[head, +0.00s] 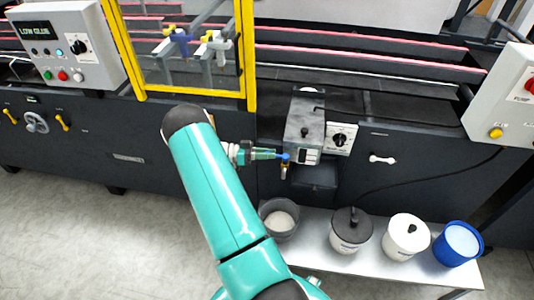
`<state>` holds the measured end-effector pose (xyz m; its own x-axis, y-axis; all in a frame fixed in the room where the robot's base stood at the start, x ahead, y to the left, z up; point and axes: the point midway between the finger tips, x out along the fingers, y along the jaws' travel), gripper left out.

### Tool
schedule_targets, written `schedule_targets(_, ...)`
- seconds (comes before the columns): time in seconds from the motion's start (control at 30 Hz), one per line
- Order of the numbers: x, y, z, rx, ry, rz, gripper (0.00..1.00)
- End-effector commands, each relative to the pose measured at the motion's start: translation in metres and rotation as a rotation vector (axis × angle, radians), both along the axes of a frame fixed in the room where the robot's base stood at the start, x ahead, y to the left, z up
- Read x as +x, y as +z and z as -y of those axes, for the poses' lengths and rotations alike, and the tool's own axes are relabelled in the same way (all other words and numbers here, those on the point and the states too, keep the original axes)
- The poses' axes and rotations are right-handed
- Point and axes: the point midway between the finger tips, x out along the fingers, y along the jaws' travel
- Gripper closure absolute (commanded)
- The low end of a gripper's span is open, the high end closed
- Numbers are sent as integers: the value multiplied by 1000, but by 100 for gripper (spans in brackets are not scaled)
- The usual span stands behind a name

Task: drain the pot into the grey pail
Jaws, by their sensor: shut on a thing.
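The glue pot (304,122) is a dark grey box with a lid, fixed to the front of the machine. My gripper (284,156) reaches in from the left and is shut on the blue handle. The handle's exact angle is too small to tell. The grey pail (264,212) stands open on the bench, below the tap in the picture, with pale material inside. No stream between tap and pail can be made out.
The bench (318,222) also holds a lidded dark-topped pail (351,237), a lidded white pail (405,238) and an open blue pail (447,254). A dial box (341,138) is right of the pot. A yellow guard frame (247,60) rises above my arm.

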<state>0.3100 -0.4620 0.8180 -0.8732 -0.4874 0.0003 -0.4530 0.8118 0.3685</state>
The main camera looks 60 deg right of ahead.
Motion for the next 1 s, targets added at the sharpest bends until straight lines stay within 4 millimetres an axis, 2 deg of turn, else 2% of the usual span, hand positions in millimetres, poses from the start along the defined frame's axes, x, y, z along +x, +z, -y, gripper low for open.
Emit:
schedule_targets(0.13,-1,2,2,-5,-3,0,100)
schedule_targets(0.17,-1,2,2,-5,-3,0,71)
schedule_targets(0.23,-1,2,2,-5,-3,0,57)
schedule_targets(0.53,2,1,1,-2,-3,1,56)
schedule_targets(0.67,11,0,-3,-2,-2,3,56)
schedule_targets(0.77,24,0,-10,-2,-1,2,56)
schedule_targets(1.0,70,0,-36,-2,-1,2,56)
